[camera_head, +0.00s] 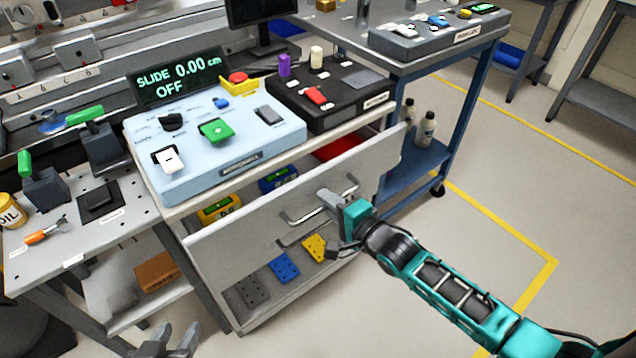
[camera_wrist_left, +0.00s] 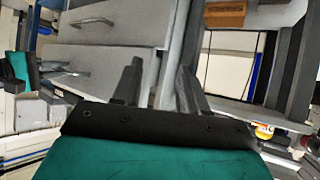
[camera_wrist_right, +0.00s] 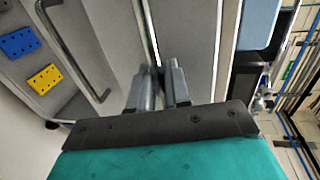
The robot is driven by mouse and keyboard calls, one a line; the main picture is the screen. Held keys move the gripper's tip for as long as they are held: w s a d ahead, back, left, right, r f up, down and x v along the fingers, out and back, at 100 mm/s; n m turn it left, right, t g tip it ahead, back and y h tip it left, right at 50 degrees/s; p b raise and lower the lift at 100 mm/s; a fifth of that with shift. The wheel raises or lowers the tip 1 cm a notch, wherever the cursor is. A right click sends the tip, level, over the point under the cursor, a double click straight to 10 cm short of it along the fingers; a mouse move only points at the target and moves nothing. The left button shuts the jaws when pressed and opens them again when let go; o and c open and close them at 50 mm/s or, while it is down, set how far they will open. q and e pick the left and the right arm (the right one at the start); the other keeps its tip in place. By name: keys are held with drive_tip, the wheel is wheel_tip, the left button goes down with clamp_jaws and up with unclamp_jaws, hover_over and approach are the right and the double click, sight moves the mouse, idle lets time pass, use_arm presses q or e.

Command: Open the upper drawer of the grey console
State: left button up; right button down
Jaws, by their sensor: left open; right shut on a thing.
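The grey console (camera_head: 215,285) stands in the middle of the head view. Its upper drawer (camera_head: 225,237) is pulled out, and its inside shows behind the front panel. My right gripper (camera_head: 328,200) is shut on the upper drawer's bar handle (camera_head: 298,219). In the right wrist view the fingers (camera_wrist_right: 158,85) close around the bar (camera_wrist_right: 150,30). The lower handle (camera_wrist_right: 70,45) is beside them, untouched. My left gripper (camera_head: 172,342) is open and empty, low at the left, apart from the console. The left wrist view shows its spread fingers (camera_wrist_left: 155,85) and the lower handle (camera_wrist_left: 95,22).
Inside the drawer are a yellow device (camera_head: 218,208), a blue device (camera_head: 278,180) and a red item (camera_head: 338,146). A pale blue control box (camera_head: 200,180) and a black box (camera_head: 340,108) stand on top. A blue cart (camera_head: 415,160) is behind right. Floor at right is free.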

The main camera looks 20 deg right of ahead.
use_arm(q)
drive_tip(key=shift+y, duration=0.4)
drive_tip(key=r+p, duration=0.1)
drive_tip(key=p, duration=0.1)
drive_tip(key=a+r+p, duration=0.1)
drive_tip(key=p, duration=0.1)
drive_tip(key=s+a+r+p, duration=0.1)
drive_tip(key=r+p, duration=0.1)
drive_tip(key=shift+s+a, duration=0.1)
drive_tip(key=shift+a, duration=0.05)
use_arm(e)
drive_tip(key=f+v, duration=0.3)
drive_tip(key=v, duration=1.3)
drive_tip(key=shift+s+d+f, duration=0.2)
drive_tip(key=shift+s, duration=0.4)
drive_tip(key=c, duration=1.2)
unclamp_jaws()
drive_tip(key=shift+c, duration=0.2)
use_arm(q)
drive_tip(key=shift+r, duration=0.1)
use_arm(e)
drive_tip(key=shift+s, duration=0.1)
